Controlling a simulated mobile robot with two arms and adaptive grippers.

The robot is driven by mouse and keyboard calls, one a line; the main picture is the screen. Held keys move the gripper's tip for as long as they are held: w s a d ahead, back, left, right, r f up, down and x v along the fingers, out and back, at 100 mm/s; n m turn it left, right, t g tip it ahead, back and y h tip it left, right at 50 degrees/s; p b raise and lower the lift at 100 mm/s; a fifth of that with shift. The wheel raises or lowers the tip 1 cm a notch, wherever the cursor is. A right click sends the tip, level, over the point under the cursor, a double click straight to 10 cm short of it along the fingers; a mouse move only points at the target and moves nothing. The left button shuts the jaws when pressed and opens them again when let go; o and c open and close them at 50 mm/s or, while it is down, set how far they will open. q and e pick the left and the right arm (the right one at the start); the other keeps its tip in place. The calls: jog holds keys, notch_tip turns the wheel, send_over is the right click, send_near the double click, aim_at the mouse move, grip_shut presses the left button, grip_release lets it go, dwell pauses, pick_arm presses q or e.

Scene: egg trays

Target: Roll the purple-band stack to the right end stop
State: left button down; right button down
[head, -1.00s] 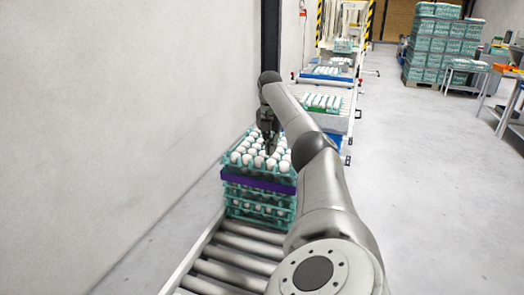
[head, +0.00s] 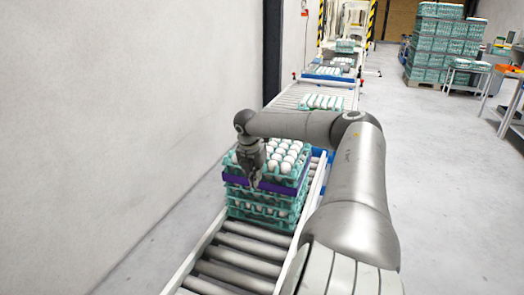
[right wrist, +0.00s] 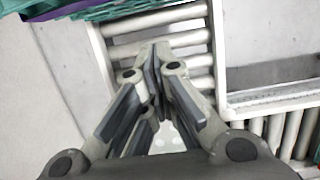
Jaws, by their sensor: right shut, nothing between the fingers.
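The purple-band stack (head: 262,209) is several teal trays with white eggs on top and a purple band (head: 287,189) around its upper part. It stands upright on the roller conveyor. My right gripper (head: 256,184) points down at the stack's near left side in the head view and hides part of it. In the right wrist view its fingers (right wrist: 154,62) are shut and empty over the rollers. A teal edge of the stack (right wrist: 118,9) shows at the top left there; I see no contact. My left gripper is not in view. I cannot make out the right end stop.
Bare rollers (head: 240,246) lie on the near side of the stack. More egg trays (head: 322,103) stand on the conveyor farther back. A wall (head: 110,120) runs along the left. Tall egg stacks (head: 432,50) and tables stand at the back right.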

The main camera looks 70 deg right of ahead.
aim_at(270, 177)
jog(key=d+f, duration=0.6)
jog(key=f, duration=0.3)
jog(key=shift+d, duration=0.15)
jog(key=shift+w, duration=0.1)
